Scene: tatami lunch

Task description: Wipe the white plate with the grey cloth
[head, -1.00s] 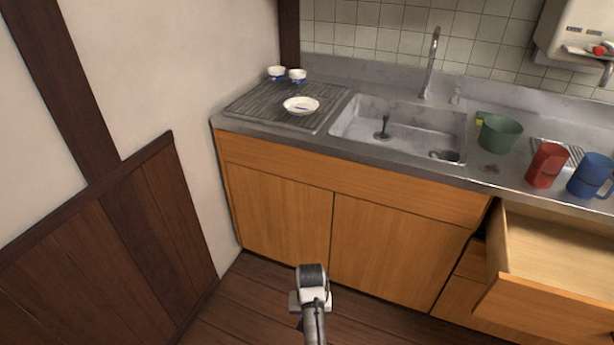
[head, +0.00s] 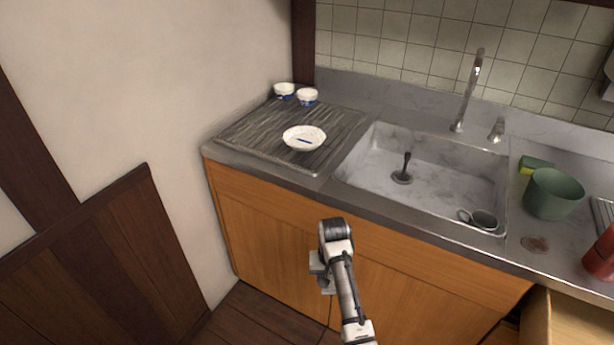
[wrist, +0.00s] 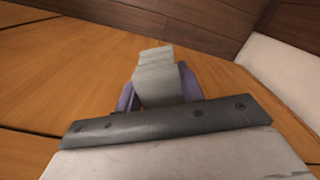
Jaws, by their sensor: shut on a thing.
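In the head view my gripper is in front of the wooden cabinet, below the counter edge and apart from the plate. Its fingers are mostly hidden there by my wrist.
Two small blue-and-white bowls (head: 284,90) (head: 307,97) stand behind the plate. The sink (head: 440,190) holds a dark upright item (head: 404,168) and a cup (head: 484,219). A green tub (head: 553,193), a sponge (head: 535,165) and a red mug (head: 602,258) are right. An open drawer (head: 575,325) juts out below.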

